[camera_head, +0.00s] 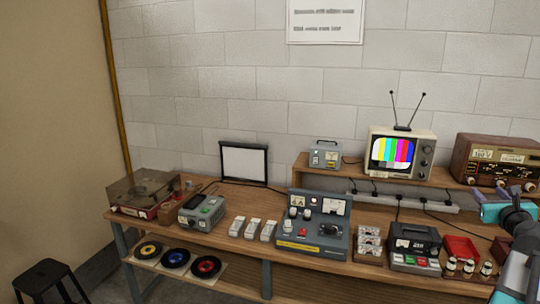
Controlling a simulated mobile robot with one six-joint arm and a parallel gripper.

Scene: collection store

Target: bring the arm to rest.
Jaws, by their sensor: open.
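My arm (518,262) shows only in part at the right edge, as teal and dark links. It stands in front of the right end of the workbench and hides part of it. I cannot tell whether the arm touches anything there.
A wooden workbench (190,237) runs along the wall. It bears a record player (145,190), a grey console (312,240), a black device (414,238) and a red tray (461,247). A television (400,155) and radio (495,161) stand on the raised shelf. A stool (45,276) stands lower left.

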